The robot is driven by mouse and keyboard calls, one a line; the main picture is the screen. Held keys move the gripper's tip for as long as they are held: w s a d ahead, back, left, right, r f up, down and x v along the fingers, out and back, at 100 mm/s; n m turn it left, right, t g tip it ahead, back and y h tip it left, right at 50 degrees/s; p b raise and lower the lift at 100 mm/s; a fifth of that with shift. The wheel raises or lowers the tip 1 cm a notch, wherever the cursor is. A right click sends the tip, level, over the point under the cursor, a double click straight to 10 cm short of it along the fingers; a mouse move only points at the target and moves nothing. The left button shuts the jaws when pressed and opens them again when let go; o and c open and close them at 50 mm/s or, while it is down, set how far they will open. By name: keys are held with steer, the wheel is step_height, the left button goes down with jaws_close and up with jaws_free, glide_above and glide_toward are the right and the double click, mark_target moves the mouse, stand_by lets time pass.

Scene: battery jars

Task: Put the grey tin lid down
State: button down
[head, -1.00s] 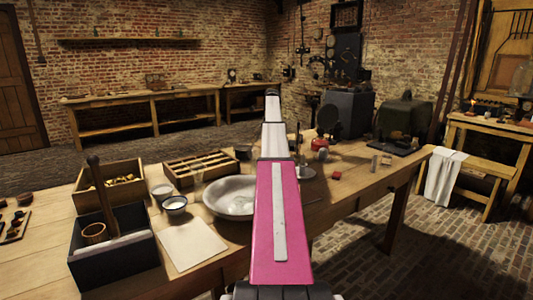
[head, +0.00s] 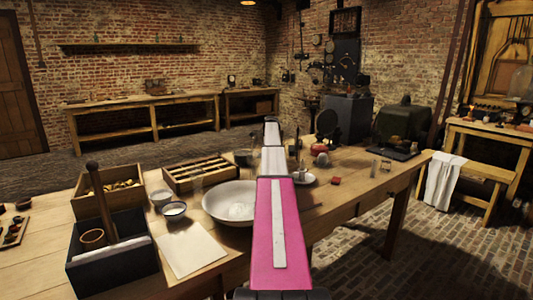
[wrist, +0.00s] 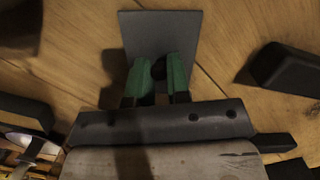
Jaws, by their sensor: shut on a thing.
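The grey tin lid (wrist: 160,30) is a flat, dark grey, four-sided plate with a small dark knob. It shows in the wrist view, over bare wooden tabletop. My gripper (wrist: 158,72) has green fingertips on either side of the knob and is shut on it. I cannot tell whether the lid touches the wood or hangs just above it. In the head view my pink and white arm stretches over the table and hides the gripper; I cannot make out the lid there.
In the wrist view a dark block (wrist: 288,68) lies right of the lid, and a dark-edged container (wrist: 25,112) sits at lower left. In the head view a pale bowl (head: 225,203), a compartmented wooden tray (head: 207,182) and a dark box (head: 85,262) stand left of my arm.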

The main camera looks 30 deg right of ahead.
steer(key=c, duration=1.1)
jaws_free()
steer(key=r, duration=0.4)
steer(key=d+r, duration=0.1)
steer(key=r, duration=0.3)
steer(key=s+r, duration=0.1)
steer(key=r, duration=0.3)
steer(key=shift+d, duration=0.25)
